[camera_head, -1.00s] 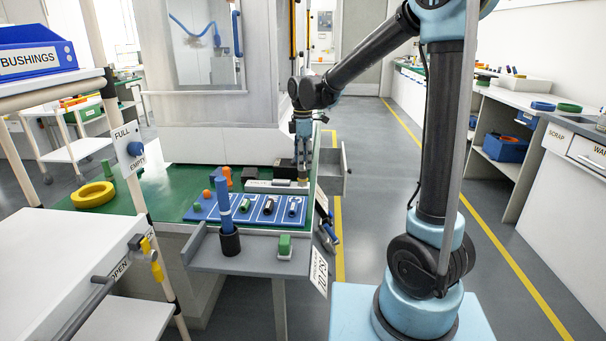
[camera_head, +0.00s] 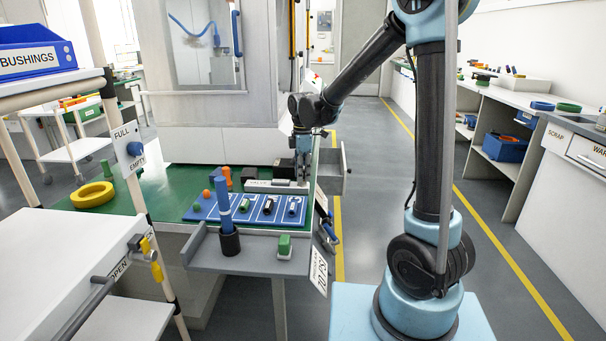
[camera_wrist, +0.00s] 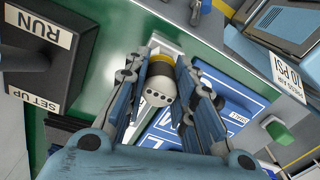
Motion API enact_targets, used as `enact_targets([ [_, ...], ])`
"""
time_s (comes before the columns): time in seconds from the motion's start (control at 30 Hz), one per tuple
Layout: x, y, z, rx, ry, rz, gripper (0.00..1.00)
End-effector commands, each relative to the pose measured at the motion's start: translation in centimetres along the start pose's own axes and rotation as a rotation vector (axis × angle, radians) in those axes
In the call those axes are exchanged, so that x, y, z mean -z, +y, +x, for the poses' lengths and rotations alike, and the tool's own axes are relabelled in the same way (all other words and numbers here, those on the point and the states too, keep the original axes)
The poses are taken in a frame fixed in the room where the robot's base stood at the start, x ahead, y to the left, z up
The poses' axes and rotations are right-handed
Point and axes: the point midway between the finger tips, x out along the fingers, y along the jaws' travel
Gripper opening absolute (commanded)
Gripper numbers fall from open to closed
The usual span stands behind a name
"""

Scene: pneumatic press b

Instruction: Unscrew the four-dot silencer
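The four-dot silencer (camera_wrist: 157,90) is in the middle of the wrist view. It has a pale round end with a row of dark dots and a yellow band behind it. My gripper (camera_wrist: 162,68) has one finger on each side of the silencer, very close to it. I cannot tell whether the fingers press on it. In the head view my gripper (camera_head: 303,172) points down at the right end of the green bench, and the silencer cannot be made out there.
A blue board (camera_head: 245,208) with several small parts lies left of my gripper. A black RUN/SET UP block (camera_wrist: 42,50) is at the wrist view's left. A grey shelf (camera_head: 205,255) holds a black cup with a blue rod. An open drawer (camera_head: 335,170) juts out at right.

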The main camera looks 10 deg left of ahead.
Motion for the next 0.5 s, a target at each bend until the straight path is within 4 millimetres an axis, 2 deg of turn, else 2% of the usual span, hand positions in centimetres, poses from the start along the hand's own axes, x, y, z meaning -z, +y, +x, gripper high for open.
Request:
enact_targets([
  [0.2, 0.05, 0.01, 0.00, 0.000, 0.000, -0.008, 0.01],
  [0.5, 0.07, 0.01, -0.02, 0.000, 0.000, -0.150, 0.01],
])
